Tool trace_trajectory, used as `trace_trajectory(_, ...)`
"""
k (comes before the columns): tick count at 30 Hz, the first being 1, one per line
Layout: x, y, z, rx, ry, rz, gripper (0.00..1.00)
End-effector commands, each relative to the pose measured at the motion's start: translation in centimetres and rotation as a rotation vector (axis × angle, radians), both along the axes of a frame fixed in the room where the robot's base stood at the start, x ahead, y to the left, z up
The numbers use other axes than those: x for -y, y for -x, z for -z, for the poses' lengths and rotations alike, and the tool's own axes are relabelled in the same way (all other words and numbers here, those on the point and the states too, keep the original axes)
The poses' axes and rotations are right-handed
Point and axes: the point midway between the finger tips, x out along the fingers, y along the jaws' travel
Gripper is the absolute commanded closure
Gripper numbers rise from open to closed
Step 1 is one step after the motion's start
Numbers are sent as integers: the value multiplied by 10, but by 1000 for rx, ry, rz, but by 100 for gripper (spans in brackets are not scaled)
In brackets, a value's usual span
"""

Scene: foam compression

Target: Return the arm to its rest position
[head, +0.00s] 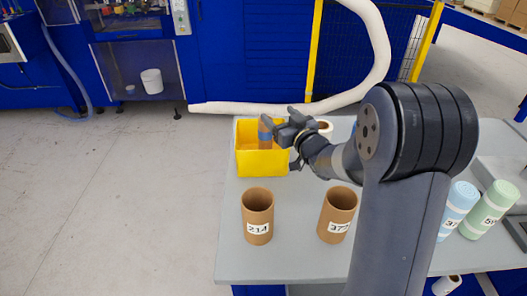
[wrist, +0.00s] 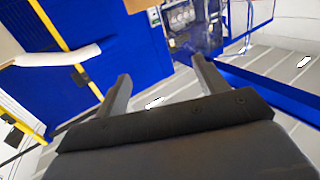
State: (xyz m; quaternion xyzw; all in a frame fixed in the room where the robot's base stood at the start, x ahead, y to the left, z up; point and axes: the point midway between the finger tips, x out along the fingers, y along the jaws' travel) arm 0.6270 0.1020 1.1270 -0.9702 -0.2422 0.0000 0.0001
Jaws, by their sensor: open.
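My gripper (head: 272,128) is at the end of my outstretched arm, over the right part of the yellow bin (head: 262,164) as seen in the head view. In the wrist view my gripper (wrist: 160,78) has its two fingers spread wide with nothing between them. It points outward toward the floor and the blue machinery. A small brown and blue piece (head: 265,135) shows at the bin beside the fingers; I cannot tell if it touches them. My arm hides part of the table's right side.
On the grey table (head: 285,262) stand two brown tubes, 214 (head: 257,222) and 377 (head: 337,220). A white-ended roll (head: 325,128) sits behind my wrist. Floor to the left is clear.

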Motion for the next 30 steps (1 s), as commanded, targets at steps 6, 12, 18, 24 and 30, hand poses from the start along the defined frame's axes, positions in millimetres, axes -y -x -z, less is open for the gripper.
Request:
trace_trajectory(6,1,1,0,1,0,0,31)
trace_trajectory(12,0,0,0,0,0,0,31)
trace_trajectory(18,-7,-13,-2,0,1,-1,31)
trace_trajectory(24,-23,-43,-2,-2,1,-2,31)
trace_trajectory(30,-40,-74,-3,-1,0,-1,31)
